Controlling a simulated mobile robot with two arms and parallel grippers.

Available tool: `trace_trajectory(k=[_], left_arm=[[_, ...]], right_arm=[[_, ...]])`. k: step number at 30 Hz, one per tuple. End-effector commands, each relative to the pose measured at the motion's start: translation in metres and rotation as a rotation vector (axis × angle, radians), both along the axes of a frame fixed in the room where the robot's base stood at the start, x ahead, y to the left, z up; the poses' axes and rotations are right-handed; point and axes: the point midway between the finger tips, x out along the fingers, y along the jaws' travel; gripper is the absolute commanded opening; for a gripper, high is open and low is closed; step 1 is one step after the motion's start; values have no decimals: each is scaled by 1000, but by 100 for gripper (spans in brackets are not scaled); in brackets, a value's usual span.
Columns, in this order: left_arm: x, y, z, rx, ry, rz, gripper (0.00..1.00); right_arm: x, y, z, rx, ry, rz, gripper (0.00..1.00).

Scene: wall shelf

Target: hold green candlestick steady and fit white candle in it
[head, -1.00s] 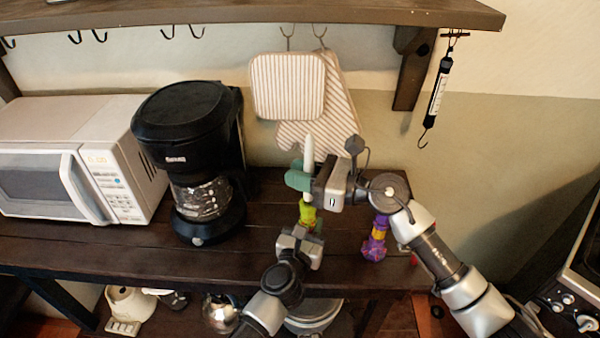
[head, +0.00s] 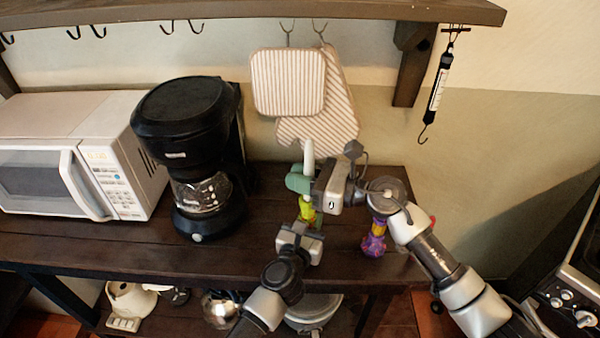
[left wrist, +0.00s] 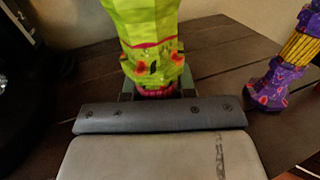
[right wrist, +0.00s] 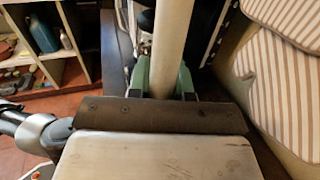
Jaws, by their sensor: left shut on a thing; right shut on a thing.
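The green candlestick (head: 306,210) stands on the dark shelf top, and my left gripper (head: 303,228) is shut on its lower part. In the left wrist view the candlestick (left wrist: 148,35) is lime green with pink bands and rises between the fingers. The white candle (head: 309,158) is upright above the candlestick, with my right gripper (head: 300,182) shut on it. The candle (right wrist: 172,45) also shows between green fingertips in the right wrist view. The candle's lower end and the candlestick's top are hidden by my right gripper, so I cannot tell whether they touch.
A purple and yellow candlestick (head: 375,235) stands to the right, close to my right arm. A black coffee maker (head: 190,150) and a white microwave (head: 75,155) stand to the left. Striped pot holders (head: 288,82) hang behind. Bare wood (head: 260,215) lies between coffee maker and candlestick.

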Motion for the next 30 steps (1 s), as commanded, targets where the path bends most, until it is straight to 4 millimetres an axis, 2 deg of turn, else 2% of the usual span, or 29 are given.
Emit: trace_trajectory(k=[17, 18, 22, 23, 30], left_arm=[[0, 0, -1, 1, 2, 0, 0], [0, 0, -1, 1, 2, 0, 0], [0, 0, -1, 1, 2, 0, 0], [0, 0, -1, 1, 2, 0, 0], [0, 0, -1, 1, 2, 0, 0]], right_arm=[[0, 0, -14, 1, 1, 0, 0], [0, 0, -14, 1, 0, 0, 26], [0, 0, -13, 1, 0, 0, 46], [0, 0, -13, 1, 0, 0, 50], [0, 0, -13, 0, 0, 0, 50]])
